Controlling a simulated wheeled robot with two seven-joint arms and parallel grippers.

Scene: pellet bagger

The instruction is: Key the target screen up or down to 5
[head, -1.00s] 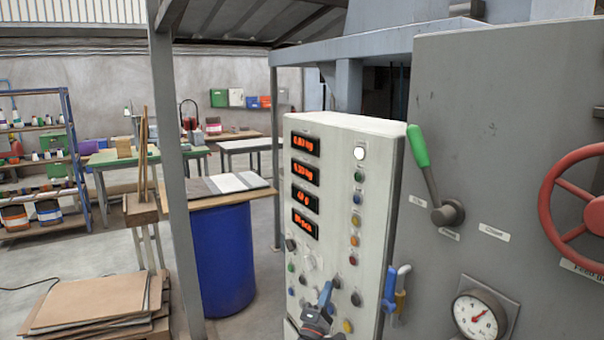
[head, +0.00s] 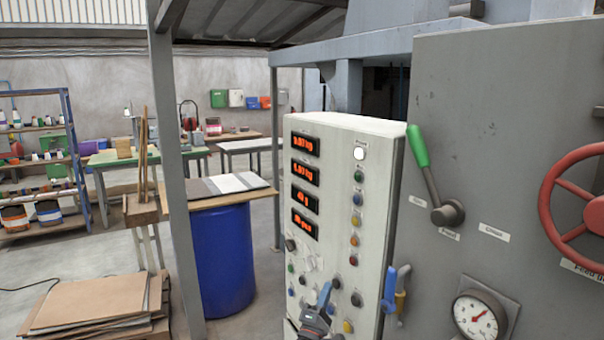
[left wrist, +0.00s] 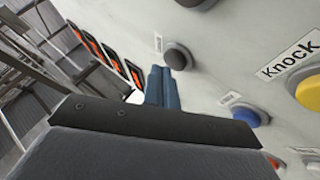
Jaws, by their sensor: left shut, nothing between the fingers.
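The pale control panel (head: 330,190) carries a column of orange-lit screens on its left side. The second screen from the top (head: 304,172) appears to show a kg value, but its digits are blurred, and I cannot tell which screen is the target one. My left gripper (head: 325,289) is at the panel's lower part, with its blue fingers together and empty. In the left wrist view, the closed fingertips (left wrist: 162,76) are beside a dark round button (left wrist: 178,55). I cannot tell whether they touch it. My right gripper is not in view.
A blue button (left wrist: 238,113) and a yellow button (left wrist: 308,90) labelled Knock are near the fingers. A blue-handled valve (head: 391,290) is on the panel's right edge. A green-handled lever (head: 419,150) and a red wheel (head: 555,205) are on the grey cabinet.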

